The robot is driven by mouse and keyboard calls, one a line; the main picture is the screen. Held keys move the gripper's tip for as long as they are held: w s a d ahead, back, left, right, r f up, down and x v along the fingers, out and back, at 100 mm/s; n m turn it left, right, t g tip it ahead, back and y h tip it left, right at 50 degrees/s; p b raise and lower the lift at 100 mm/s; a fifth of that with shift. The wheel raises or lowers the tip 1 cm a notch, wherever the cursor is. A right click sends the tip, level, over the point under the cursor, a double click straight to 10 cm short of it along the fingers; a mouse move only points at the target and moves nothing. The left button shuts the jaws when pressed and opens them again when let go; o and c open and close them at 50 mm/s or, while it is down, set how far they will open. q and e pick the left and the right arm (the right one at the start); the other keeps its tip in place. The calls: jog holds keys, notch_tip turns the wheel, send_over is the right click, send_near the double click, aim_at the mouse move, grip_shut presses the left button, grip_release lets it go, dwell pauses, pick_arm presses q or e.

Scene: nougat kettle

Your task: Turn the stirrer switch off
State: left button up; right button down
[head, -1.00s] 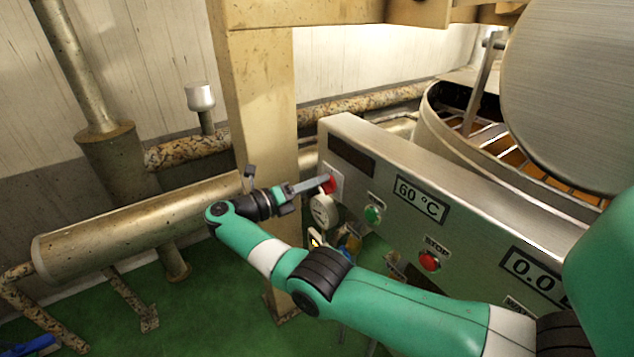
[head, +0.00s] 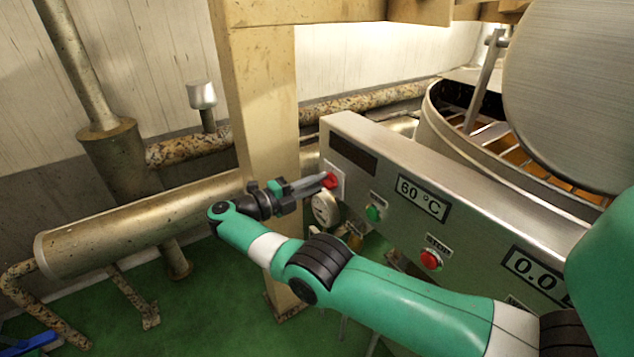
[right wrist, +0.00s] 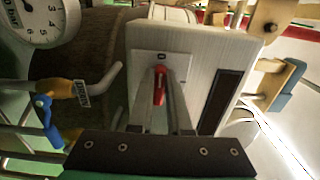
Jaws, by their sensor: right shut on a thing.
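The stirrer switch is a red knob (head: 331,180) on a pale square plate at the left end of the steel control panel (head: 400,222). My right gripper (head: 324,182) reaches it from the left, with its fingers closed around the knob. In the right wrist view the red knob (right wrist: 160,85) sits between the two fingers, on a white plate with a "0" mark at its top edge. The knob's long side lies roughly in line with the fingers there. The lower part of the plate is hidden by the gripper. My left gripper does not show.
A green button (head: 374,213) and a red STOP button (head: 431,259) are on the panel. A round gauge (head: 324,209) hangs just below the switch. A beige post (head: 262,110) stands behind my right gripper. The kettle (head: 455,125) is behind the panel.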

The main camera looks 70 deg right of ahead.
dwell(0.5)
jog(key=c, duration=0.9)
grip_release()
jog(key=shift+d, duration=0.1)
jog(key=shift+o, duration=0.2)
